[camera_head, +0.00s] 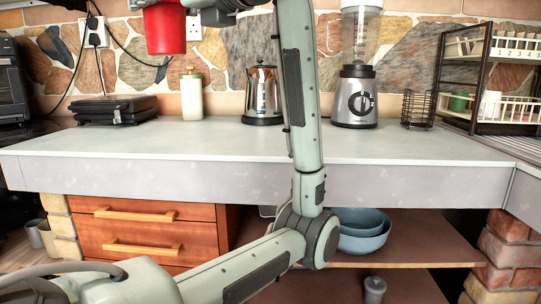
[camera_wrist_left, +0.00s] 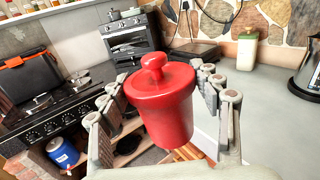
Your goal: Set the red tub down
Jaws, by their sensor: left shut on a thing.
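The red tub (camera_head: 165,28) shows at the top left of the head view, its upper part cut off by the frame. In the left wrist view the red tub (camera_wrist_left: 165,105) fills the middle, upright to slightly tilted, with a round knob on its lid. My left gripper (camera_wrist_left: 165,78) is shut on it, with a finger along each side. The tub is held in the air, apart from the pale countertop (camera_head: 230,140). In the head view the gripper is mostly beyond the top edge. My right gripper is in neither view.
Along the back stand a black grill (camera_head: 115,108), a cream bottle (camera_head: 191,95), a steel kettle (camera_head: 262,92) and a blender (camera_head: 355,95). A dish rack (camera_head: 485,85) stands at the right. The front middle of the counter is clear.

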